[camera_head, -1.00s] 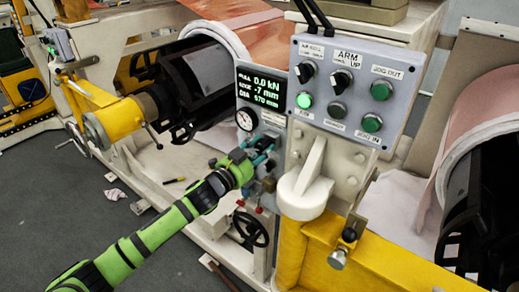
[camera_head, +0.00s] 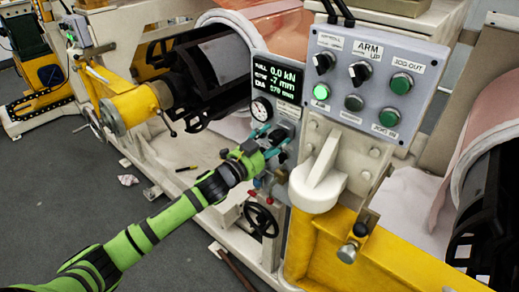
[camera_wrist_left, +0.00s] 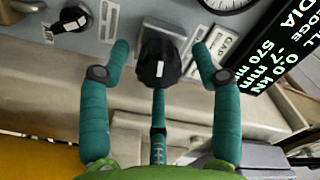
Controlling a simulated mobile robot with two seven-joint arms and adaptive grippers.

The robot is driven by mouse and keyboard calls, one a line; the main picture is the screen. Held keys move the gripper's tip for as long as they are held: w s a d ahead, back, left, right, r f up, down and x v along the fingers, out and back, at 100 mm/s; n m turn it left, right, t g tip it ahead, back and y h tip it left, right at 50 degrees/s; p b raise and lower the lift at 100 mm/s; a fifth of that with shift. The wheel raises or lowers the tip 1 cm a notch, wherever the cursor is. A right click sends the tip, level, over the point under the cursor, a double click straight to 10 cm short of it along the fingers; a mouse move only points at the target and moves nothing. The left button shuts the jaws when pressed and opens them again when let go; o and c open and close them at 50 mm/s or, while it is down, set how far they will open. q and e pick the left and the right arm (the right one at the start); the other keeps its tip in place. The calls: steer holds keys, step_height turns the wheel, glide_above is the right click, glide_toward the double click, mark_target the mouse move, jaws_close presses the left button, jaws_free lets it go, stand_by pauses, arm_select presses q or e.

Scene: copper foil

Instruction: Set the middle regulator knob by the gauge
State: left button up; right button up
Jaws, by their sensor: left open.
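A black regulator knob with a white mark (camera_wrist_left: 160,58) sits on the grey panel in the left wrist view. I cannot tell from these views whether it is the middle one. My left gripper (camera_wrist_left: 160,50) is open, with its teal fingers on either side of the knob, apparently apart from it. In the head view the left gripper (camera_head: 268,139) is at the small panel just below the round white gauge (camera_head: 261,109), covering part of it. The gauge's rim also shows at the top of the left wrist view (camera_wrist_left: 228,4); its needle is too small to read.
A second black knob (camera_wrist_left: 72,18) is at the upper left in the wrist view. A display (camera_head: 276,84) stands above the gauge. A grey button box (camera_head: 367,80) and white bracket (camera_head: 317,180) are to the right. A black handwheel (camera_head: 262,221) is below.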

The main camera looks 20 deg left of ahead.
arm_select(q)
steer(key=v, duration=1.1)
steer(key=shift+r, duration=0.2)
steer(key=a+f+n+g+y, duration=0.1)
steer(key=a+f+n+y, duration=0.15)
steer(key=f, duration=0.75)
steer(key=a+f+n+g+y, duration=0.2)
steer(key=a+f, duration=0.2)
steer(key=f, duration=0.5)
steer(key=s+a+f+n+g+y+b, duration=0.15)
steer(key=s+f, duration=0.25)
steer(key=f, duration=0.5)
steer(key=s+a+f+n+g, duration=0.1)
steer(key=s+f+g, duration=0.1)
steer(key=s+f, duration=0.5)
steer(key=s+d+f+n+g, duration=0.25)
steer(key=s+f+g, duration=0.25)
steer(key=s+f, duration=1.3)
steer(key=s+d+f+g, duration=0.2)
steer(key=s+d+f, duration=0.1)
steer(key=s, duration=0.5)
steer(key=s+d+f+g+b, duration=0.1)
steer(key=s+d+f, duration=0.3)
steer(key=s, duration=0.4)
steer(key=shift+s+f+n+g, duration=0.15)
steer(key=shift+s+n+g, duration=0.2)
steer(key=shift+g, duration=0.4)
